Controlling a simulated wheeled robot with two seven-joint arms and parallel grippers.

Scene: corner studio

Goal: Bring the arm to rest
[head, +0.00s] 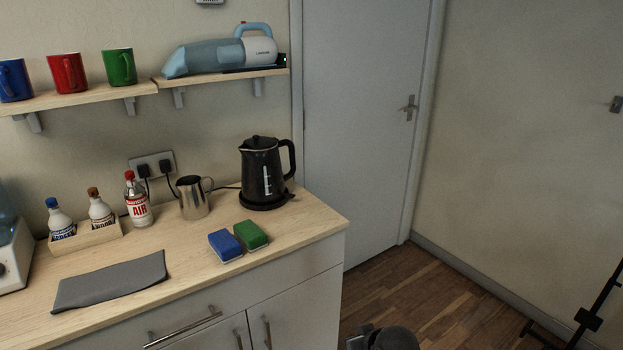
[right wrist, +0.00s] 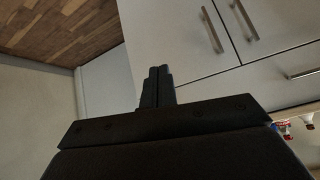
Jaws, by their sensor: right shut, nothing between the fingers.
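My right gripper (right wrist: 158,72) shows in the right wrist view with its two dark fingers together and nothing between them. It is in front of the white cabinet fronts, apart from the counter things as far as I can see. In the head view only a dark rounded piece of my own arm shows at the bottom edge, right of the cabinet; the fingers cannot be made out there. My left gripper is in neither view.
The wooden counter (head: 200,285) holds a black kettle (head: 262,175), a steel jug (head: 193,198), blue and green sponges, bottles and a grey cloth (head: 110,282). The cabinet handles (head: 183,328) stick out. Wooden floor (head: 425,290) lies open before the door; a black stand (head: 590,317) is far right.

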